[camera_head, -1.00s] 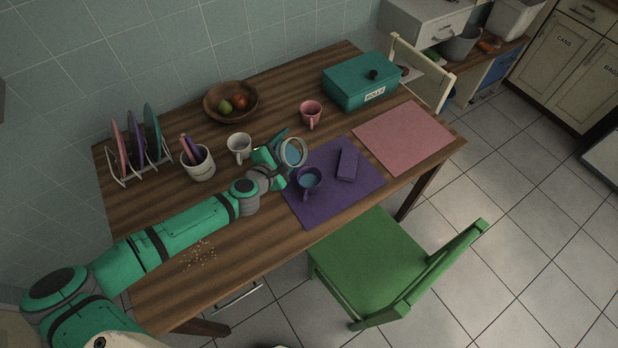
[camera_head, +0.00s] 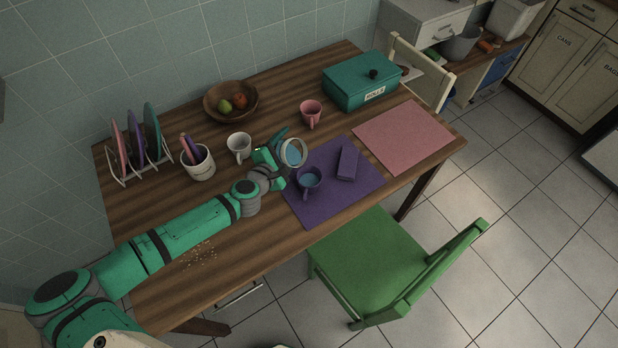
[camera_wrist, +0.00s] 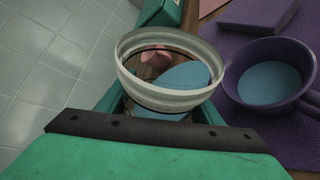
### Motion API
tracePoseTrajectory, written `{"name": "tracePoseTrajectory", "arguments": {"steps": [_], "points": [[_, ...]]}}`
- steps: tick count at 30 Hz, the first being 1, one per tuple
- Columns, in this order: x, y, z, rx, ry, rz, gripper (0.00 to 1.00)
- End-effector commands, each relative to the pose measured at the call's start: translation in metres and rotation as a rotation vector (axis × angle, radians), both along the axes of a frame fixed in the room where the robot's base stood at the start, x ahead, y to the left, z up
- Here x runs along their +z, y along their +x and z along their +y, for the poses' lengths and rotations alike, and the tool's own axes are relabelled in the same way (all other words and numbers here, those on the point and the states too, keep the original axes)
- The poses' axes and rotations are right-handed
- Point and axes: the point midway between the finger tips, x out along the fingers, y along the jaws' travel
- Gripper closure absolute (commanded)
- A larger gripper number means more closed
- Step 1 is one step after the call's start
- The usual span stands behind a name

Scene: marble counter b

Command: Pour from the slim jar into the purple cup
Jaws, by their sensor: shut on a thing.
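The slim jar (camera_head: 292,152) is a pale-rimmed, see-through vessel with blue content. My gripper (camera_head: 279,153) is shut on it and holds it at the upper left of the purple cup. In the wrist view the jar (camera_wrist: 172,98) shows its open mouth, with blue content lying toward one side. The purple cup (camera_head: 316,190) stands on the purple mat and has blue content inside. It also shows in the wrist view (camera_wrist: 228,82), right of the jar and apart from it in that picture. The jar's lower part is hidden by my gripper.
The purple mat (camera_head: 345,205) also bears a purple block (camera_head: 347,163). A white mug (camera_head: 239,146), pink cup (camera_head: 311,113), fruit bowl (camera_head: 208,106) and teal box (camera_head: 350,95) stand behind. Crumbs (camera_head: 198,254) lie near my arm. A green chair (camera_head: 365,255) stands in front.

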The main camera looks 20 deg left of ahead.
Motion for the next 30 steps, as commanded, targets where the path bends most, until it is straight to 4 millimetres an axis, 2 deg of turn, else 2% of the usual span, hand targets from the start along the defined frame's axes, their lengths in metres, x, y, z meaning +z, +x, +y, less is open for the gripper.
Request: {"name": "tracePoseTrajectory", "arguments": {"steps": [30], "points": [[0.0059,0.0006,0.0005,0.0,0.059,-0.019,0.79]]}}
